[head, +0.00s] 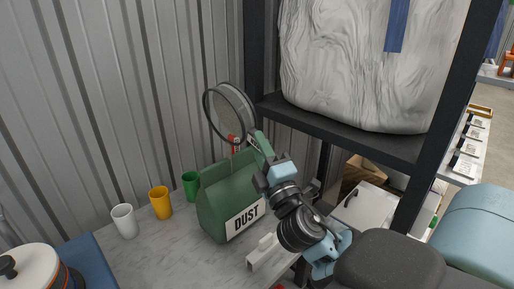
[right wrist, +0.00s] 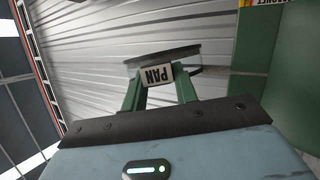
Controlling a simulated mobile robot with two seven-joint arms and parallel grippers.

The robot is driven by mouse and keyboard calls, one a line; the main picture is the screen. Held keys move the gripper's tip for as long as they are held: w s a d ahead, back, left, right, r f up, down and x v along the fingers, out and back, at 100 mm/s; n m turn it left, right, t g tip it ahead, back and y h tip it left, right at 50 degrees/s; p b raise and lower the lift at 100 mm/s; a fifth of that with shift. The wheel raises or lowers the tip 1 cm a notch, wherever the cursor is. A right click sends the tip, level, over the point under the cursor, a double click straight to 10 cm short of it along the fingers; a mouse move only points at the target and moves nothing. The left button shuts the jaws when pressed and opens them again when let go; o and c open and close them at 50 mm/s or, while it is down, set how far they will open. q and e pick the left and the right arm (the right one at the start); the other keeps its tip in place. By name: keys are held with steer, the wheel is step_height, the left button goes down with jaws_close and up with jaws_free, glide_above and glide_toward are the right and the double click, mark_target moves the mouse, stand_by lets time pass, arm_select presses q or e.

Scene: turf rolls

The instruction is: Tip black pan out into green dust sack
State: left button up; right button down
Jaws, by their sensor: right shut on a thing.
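The black pan (head: 229,112) is a round, dark-rimmed pan, tilted steeply almost onto its edge, above the back of the green dust sack. My right gripper (head: 261,142) is shut on it at its near side. In the right wrist view the green fingers (right wrist: 159,92) close at a white PAN label on the pan (right wrist: 178,52). The green dust sack (head: 220,203) stands upright on the grey bench with a white DUST label facing me. I cannot see whether the pan holds anything, nor into the sack. My left gripper is out of view.
White (head: 124,221), orange (head: 160,203) and green (head: 190,184) cups stand left of the sack on the bench (head: 165,255). A white-lidded pot (head: 35,268) is at the lower left. A dark shelf (head: 345,134) bearing a large white bag (head: 350,80) is close on the right.

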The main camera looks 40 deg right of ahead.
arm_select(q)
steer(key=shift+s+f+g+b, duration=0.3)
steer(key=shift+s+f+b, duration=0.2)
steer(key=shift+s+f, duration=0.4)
arm_select(e)
steer(key=shift+a+f+n+t+y, duration=0.2)
steer(key=shift+n+y, duration=0.3)
steer(key=shift+n, duration=0.35)
steer(key=shift+a+n+t+y, duration=0.1)
steer(key=shift+n+t+y, duration=0.3)
steer(key=shift+n, duration=0.45)
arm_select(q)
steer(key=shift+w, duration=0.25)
arm_select(e)
steer(key=shift+d, duration=0.1)
